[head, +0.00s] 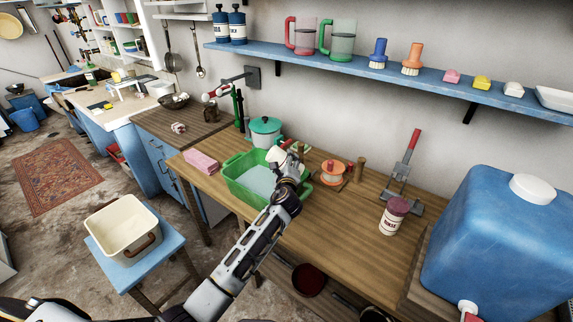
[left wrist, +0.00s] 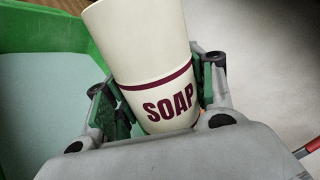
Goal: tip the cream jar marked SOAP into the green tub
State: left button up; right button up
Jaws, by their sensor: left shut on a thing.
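The cream jar marked SOAP (left wrist: 160,75) has maroon bands and letters and fills the middle of the left wrist view. My left gripper (head: 283,158) is shut on it, with one finger on each side. In the head view, the jar (head: 274,155) shows as a small pale shape at the gripper, over the far right part of the green tub (head: 246,200). The jar looks tilted; its mouth and contents are hidden. The tub holds pale liquid and also shows in the left wrist view (left wrist: 88,50). My right gripper is not in view.
A teal-lidded pot (head: 265,128) stands behind the tub, and a pink cloth (head: 201,161) lies left of it. A cream jar with a maroon lid (head: 392,216) and a big blue canister (head: 500,240) stand at the right.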

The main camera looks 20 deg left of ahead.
pick_arm(q)
jog(key=shift+m, duration=0.3)
jog(key=shift+r+m+p, duration=0.3)
jog(key=shift+m+p, duration=0.05)
jog(key=shift+m, duration=0.45)
jog(key=shift+m+p, duration=0.3)
jog(key=shift+p, duration=0.15)
jog(key=shift+a+m+y+p, duration=0.1)
jog(key=shift+m+y+p, duration=0.25)
jog(key=shift+m+y, duration=0.05)
jog(key=shift+s+a, duration=0.1)
jog(key=shift+a, duration=0.05)
